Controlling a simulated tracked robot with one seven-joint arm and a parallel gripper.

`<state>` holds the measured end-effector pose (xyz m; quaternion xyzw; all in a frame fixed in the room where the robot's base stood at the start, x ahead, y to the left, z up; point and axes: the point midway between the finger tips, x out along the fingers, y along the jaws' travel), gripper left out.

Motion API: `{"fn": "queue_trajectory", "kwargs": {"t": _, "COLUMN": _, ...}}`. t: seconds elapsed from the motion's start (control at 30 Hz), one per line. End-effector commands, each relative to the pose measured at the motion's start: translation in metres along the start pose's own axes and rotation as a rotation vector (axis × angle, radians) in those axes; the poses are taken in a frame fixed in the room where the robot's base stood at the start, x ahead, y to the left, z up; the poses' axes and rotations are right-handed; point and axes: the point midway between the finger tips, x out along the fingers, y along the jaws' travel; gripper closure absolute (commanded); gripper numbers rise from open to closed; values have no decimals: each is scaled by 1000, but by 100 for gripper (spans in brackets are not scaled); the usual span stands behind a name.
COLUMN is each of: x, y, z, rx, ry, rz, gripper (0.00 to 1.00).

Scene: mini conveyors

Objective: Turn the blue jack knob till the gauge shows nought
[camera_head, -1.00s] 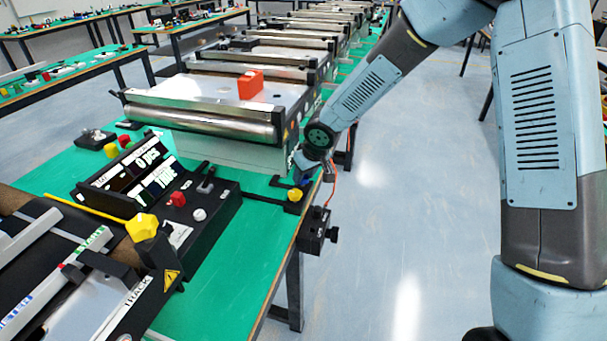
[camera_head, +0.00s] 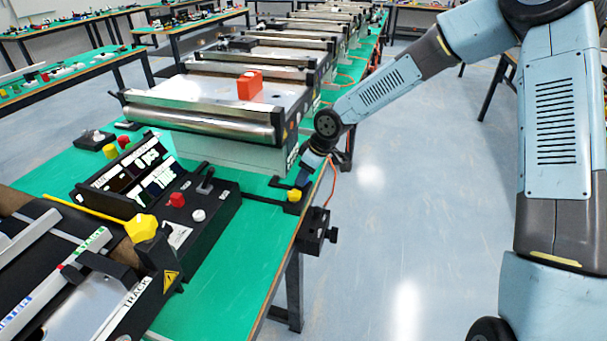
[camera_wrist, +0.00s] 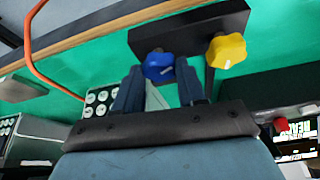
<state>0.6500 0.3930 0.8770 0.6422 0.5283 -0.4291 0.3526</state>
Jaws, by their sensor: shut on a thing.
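The blue jack knob (camera_wrist: 158,67) shows in the wrist view, below a black block. My gripper (camera_wrist: 159,73) is shut on it, with one finger on each side. In the head view my gripper (camera_head: 308,170) points down at the table's right edge, and the blue knob is hidden there. A console (camera_head: 140,170) with two lit displays stands on the table at left. Its digits are too small to read surely, and I cannot tell which display is the gauge.
A yellow knob (camera_wrist: 226,50) sits close beside the blue one, and also shows in the head view (camera_head: 294,195). An orange cable (camera_wrist: 42,60) hangs near the table edge. A conveyor (camera_head: 200,118) stands behind. The floor to the right is clear.

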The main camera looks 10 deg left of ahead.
Motion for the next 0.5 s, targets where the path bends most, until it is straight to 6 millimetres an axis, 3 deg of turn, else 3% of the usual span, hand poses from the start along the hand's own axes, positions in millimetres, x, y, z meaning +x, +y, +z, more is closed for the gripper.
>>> {"fn": "queue_trajectory", "kwargs": {"t": 0.43, "x": 0, "y": 3, "z": 2, "rx": -8, "ry": -3, "rz": -2, "gripper": 91}}
{"fn": "queue_trajectory", "kwargs": {"t": 0.47, "x": 0, "y": 3, "z": 2, "rx": -8, "ry": -4, "rz": -2, "gripper": 59}}
{"fn": "queue_trajectory", "kwargs": {"t": 0.5, "x": 0, "y": 3, "z": 2, "rx": -8, "ry": -3, "rz": -2, "gripper": 55}}
